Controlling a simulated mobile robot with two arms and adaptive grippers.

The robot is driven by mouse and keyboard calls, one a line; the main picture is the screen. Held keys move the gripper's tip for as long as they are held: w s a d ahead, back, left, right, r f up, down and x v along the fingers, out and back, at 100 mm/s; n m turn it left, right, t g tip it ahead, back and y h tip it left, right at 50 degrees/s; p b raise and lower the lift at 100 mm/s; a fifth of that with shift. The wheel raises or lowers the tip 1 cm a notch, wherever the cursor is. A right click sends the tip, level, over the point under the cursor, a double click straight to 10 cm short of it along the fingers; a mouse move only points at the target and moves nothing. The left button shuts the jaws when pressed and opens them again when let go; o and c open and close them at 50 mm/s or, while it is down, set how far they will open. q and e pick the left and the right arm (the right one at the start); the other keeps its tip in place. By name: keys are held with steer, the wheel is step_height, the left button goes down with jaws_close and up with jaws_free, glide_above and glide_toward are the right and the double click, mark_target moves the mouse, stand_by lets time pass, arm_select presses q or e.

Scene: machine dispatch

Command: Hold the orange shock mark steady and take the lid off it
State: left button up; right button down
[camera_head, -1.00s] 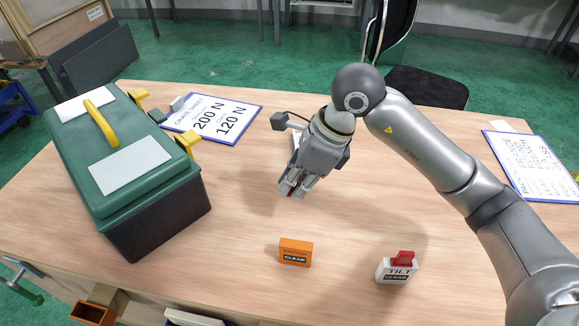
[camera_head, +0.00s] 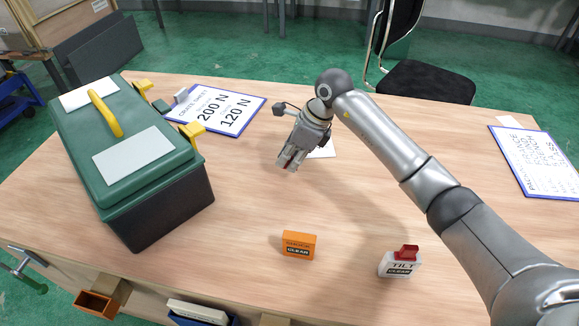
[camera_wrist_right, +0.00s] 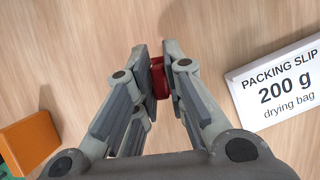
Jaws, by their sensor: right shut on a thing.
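The orange shock mark (camera_head: 299,245) stands upright on the table near its front edge, with "CLEAR" on its front and no lid on top. Its orange side also shows at the left of the right wrist view (camera_wrist_right: 30,143). My right gripper (camera_head: 287,166) is shut on a small red piece, which looks like a lid (camera_wrist_right: 159,78). The gripper is behind the shock mark and apart from it, pointing down at the table. Most of the red piece is hidden between the fingers. My left gripper is not in view.
A white tilt mark (camera_head: 400,264) with a red top stands right of the shock mark. A green case (camera_head: 157,212) fills the left side. A packing slip (camera_wrist_right: 280,86) lies beside my right gripper. Clipboards (camera_head: 222,108) lie at the back and right. The middle is clear.

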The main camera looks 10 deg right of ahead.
steer(key=shift+w+f, duration=0.15)
steer(key=shift+f, duration=0.1)
step_height(320, 180, down, 2)
steer(key=shift+f, duration=0.25)
steer(key=shift+w+f, duration=0.1)
steer(key=shift+f, duration=0.3)
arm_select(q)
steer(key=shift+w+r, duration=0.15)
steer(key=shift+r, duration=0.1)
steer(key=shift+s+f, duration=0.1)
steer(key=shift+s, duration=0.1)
arm_select(e)
steer(key=shift+f, duration=0.1)
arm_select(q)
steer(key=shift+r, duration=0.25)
arm_select(e)
steer(key=c, duration=1.5)
jaws_free()
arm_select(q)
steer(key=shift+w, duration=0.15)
